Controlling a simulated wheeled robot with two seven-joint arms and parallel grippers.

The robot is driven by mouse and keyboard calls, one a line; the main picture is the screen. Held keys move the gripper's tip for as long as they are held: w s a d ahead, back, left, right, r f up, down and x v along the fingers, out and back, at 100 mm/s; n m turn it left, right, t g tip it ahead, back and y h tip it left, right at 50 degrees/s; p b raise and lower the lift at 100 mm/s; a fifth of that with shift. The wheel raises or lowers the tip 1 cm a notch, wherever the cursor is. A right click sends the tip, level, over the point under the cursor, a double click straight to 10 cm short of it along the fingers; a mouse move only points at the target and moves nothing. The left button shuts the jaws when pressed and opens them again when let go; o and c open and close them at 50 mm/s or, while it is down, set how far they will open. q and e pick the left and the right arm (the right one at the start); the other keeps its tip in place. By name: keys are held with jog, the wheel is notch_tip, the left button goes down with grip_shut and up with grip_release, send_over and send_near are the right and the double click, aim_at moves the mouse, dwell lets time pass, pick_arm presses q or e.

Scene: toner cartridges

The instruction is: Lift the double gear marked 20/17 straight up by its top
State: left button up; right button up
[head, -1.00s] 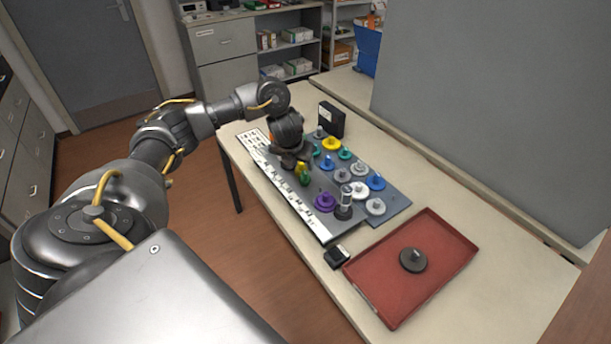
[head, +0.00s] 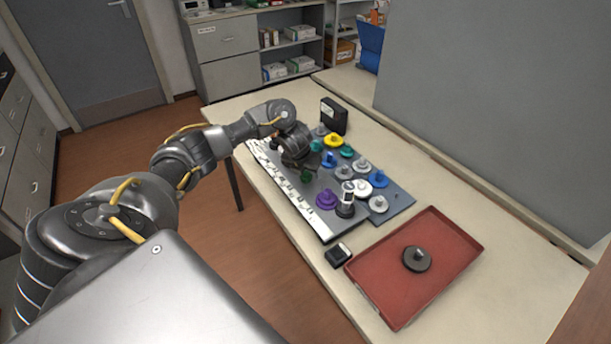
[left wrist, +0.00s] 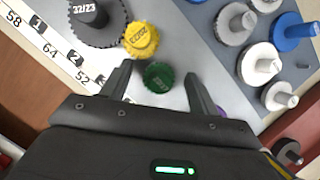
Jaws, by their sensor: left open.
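A small dark green gear (left wrist: 158,77) sits between my fingers in the left wrist view; its top marking is too small to read. It also shows in the head view (head: 307,177), partly under my gripper. My left gripper (left wrist: 159,72) is open, with one finger on each side of the green gear and apart from it. In the head view my left gripper (head: 302,166) is low over the board. A yellow gear (left wrist: 141,39) stands beside the green one, its marking also unclear. I cannot read 20/17 on any gear.
A black gear marked 32/23 (left wrist: 98,22) stands left of the yellow one. Several grey, white and blue gears (head: 378,179) and a purple gear (head: 326,199) stand to the right. A red tray (head: 455,274) holds a dark gear (head: 417,259). A black box (head: 333,116) stands behind.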

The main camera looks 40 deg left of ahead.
pick_arm(q)
jog(key=shift+c, duration=0.2)
jog(key=c, duration=1)
pick_arm(e)
jog(key=shift+w, duration=0.35)
pick_arm(q)
jog(key=shift+r, duration=0.1)
